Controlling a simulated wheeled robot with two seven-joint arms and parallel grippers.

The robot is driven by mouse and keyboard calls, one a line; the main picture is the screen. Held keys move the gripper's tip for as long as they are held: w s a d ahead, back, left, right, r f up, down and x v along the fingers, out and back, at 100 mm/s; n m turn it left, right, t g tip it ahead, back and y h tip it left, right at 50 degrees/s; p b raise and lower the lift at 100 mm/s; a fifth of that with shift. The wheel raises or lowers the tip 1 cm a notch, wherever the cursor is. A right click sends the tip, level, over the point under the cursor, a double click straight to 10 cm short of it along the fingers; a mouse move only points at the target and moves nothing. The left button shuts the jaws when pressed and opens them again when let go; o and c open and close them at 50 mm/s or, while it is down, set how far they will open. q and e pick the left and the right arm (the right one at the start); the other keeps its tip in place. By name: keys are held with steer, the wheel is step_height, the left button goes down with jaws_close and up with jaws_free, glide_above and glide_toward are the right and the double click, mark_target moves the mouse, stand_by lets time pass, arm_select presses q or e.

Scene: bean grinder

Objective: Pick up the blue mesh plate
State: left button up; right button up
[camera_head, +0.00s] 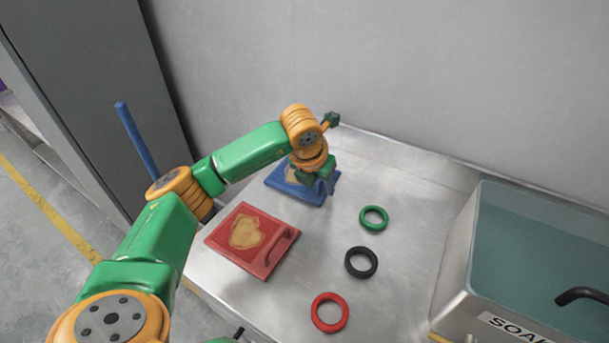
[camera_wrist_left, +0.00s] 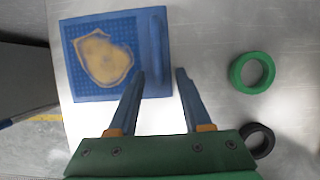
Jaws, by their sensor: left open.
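The blue mesh plate (camera_head: 290,191) lies on the metal table near the wall, with a tan patch on its mesh. In the left wrist view, the plate (camera_wrist_left: 76,84) shows its raised blue bar handle (camera_wrist_left: 158,40) along its right side. My left gripper (camera_head: 322,188) is above the plate's right part, pointing down. In the left wrist view, my left gripper (camera_wrist_left: 161,72) is open, its two blue fingers on either side of the handle's near end. Nothing is held. I cannot tell how far above the plate the fingertips are. My right gripper is not in view.
A red plate (camera_head: 222,238) with a handle lies in front of the blue one. Green (camera_head: 374,211), black (camera_head: 348,262) and red (camera_head: 316,312) rings lie to the right. A soap-labelled tank (camera_head: 461,277) stands at the right. A wall is behind the table.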

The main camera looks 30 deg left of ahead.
arm_select(q)
steer(key=shift+w+f, duration=0.1)
steer(key=shift+f, duration=0.1)
steer(key=shift+r, duration=0.1)
jaws_close()
stand_by(1.1)
